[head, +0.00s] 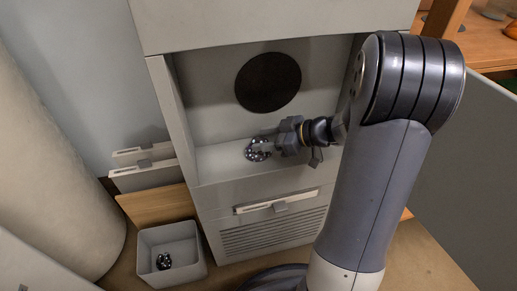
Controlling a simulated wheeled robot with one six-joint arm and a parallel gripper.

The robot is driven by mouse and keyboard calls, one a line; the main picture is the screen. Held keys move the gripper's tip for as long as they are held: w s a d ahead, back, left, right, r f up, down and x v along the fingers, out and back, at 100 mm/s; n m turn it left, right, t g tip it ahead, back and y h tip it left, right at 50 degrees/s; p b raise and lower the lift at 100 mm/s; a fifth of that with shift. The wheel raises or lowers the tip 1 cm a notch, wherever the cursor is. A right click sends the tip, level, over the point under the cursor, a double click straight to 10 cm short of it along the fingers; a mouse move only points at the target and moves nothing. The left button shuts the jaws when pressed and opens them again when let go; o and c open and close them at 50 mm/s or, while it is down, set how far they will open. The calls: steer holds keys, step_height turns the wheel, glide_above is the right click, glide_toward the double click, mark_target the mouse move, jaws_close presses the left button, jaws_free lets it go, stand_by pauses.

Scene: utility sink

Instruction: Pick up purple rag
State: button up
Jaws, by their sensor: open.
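Nothing in view is plainly purple. A small dark, white-spotted, crumpled item (258,149) lies on the floor of the open compartment; it may be the rag, but I cannot tell for sure. My gripper (277,143) reaches in from the right and is open. Its fingertips are right beside the item's right side, and I cannot tell whether they touch it. A similar dark, spotted item (164,261) lies in the grey open bin (173,234) on the floor at lower left.
The grey cabinet (177,110) has side walls around the compartment and a dark round disc (268,82) on its back wall. A handled, slatted front (268,236) is below. A large pale cylinder (50,170) stands at left. A wooden shelf (485,45) is at upper right.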

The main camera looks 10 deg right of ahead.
steer(key=shift+w+a, duration=0.15)
steer(key=shift+c, duration=0.5)
jaws_close()
